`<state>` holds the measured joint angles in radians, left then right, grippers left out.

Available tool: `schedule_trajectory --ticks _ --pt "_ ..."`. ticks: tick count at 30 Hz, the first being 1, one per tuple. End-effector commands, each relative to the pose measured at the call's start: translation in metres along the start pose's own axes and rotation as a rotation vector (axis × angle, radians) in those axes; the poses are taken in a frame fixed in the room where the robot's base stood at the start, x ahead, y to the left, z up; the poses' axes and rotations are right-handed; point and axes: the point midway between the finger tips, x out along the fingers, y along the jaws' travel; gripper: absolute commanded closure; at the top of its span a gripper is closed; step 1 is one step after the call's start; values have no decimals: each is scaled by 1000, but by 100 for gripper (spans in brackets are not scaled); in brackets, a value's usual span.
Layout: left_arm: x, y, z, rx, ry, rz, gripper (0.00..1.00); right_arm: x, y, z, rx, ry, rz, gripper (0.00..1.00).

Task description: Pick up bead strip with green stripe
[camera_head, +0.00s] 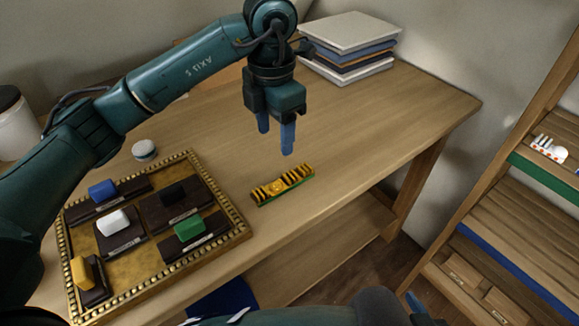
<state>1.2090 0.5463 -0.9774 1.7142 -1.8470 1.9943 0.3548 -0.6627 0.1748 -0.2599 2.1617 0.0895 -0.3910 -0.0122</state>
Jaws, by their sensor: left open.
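The bead strip with green stripe (283,187) lies on the wooden table near its front edge. It has yellow and dark ridges on top and a green band along its lower front side. My left gripper (275,141) hangs above the table, behind and slightly left of the strip, pointing down. Its two blue fingers are apart with nothing between them. It does not touch the strip.
A gilt-edged tray (228,232) with several dark holders and coloured blocks stands left of the strip. A small round white-topped item (144,150) is behind it. Stacked books (347,50) stand at the back. A wooden shelf (500,215) is at right. The table right of the strip is clear.

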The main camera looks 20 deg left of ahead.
Motion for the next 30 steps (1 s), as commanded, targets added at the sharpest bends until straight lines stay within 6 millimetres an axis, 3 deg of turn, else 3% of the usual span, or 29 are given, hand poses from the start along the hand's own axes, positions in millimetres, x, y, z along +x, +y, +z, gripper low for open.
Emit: schedule_trajectory --ticks 10,30 --pt "61 -1 -1 1 4 -4 44 -5 -2 13 3 -35 1 48" --pt "129 0 3 2 0 -3 44 -6 -1 5 -20 -33 5 48"
